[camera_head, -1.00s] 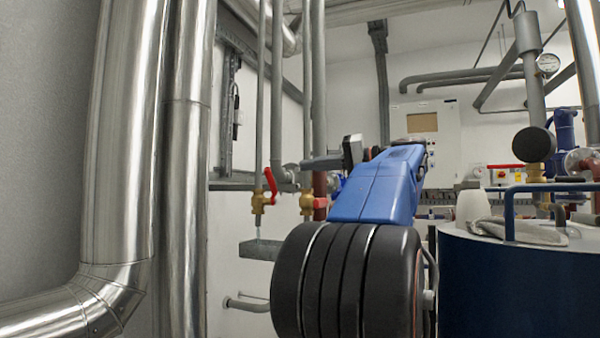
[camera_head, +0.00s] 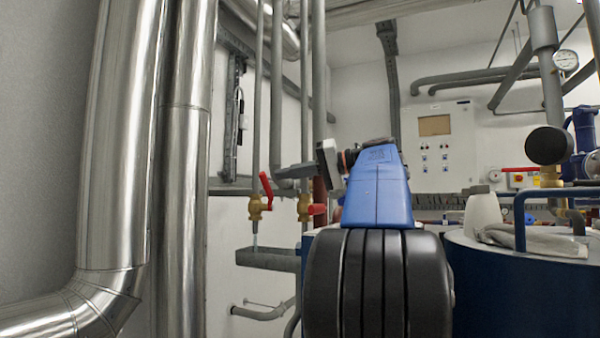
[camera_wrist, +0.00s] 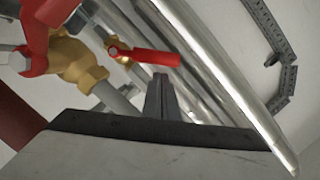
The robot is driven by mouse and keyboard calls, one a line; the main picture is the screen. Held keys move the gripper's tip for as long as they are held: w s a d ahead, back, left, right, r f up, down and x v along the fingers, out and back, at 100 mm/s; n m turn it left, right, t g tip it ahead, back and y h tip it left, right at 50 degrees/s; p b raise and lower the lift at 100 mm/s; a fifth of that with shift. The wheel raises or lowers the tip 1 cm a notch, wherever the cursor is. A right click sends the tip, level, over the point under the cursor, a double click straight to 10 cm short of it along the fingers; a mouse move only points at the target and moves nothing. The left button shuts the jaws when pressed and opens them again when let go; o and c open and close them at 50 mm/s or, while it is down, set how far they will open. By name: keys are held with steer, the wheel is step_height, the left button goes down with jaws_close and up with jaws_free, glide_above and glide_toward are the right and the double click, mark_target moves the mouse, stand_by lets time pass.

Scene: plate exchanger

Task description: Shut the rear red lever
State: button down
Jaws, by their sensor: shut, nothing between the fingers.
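I cannot tell firmly which is the rear one. My gripper (camera_head: 282,173) is shut and empty, pointing left, at about lever height. In the wrist view, the farther red lever (camera_wrist: 150,58) lies just beyond my shut fingertips (camera_wrist: 160,79), with no clear contact. The nearer valve's red lever (camera_wrist: 45,25) fills the upper left.
Large shiny insulated pipes (camera_head: 185,150) stand at the left. A grey trough (camera_head: 268,259) is below the valves. A dark blue tank (camera_head: 520,290) stands at the right, and a white control cabinet (camera_head: 436,150) is behind.

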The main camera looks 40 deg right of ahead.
mark_target(268, 178)
steer(key=shift+x, duration=1.25)
steer(key=shift+a, duration=0.2)
steer(key=shift+s+a+f+n+h, duration=0.2)
steer(key=shift+a+n, duration=0.2)
steer(key=shift+n, duration=0.15)
steer(key=shift+s+a+f+n+h, duration=0.1)
steer(key=shift+s+a+f+n, duration=0.1)
steer(key=shift+a+n, duration=0.3)
steer(key=a+f+n, duration=0.1)
steer(key=a+f+n+h, duration=0.1)
steer(key=n, duration=0.1)
steer(key=s+a+f+n+h, duration=0.1)
steer(key=f+n, duration=0.1)
steer(key=shift+a, duration=0.15)
steer(key=shift+s+a+f, duration=0.1)
steer(key=shift+a+f, duration=0.1)
steer(key=shift+f, duration=0.45)
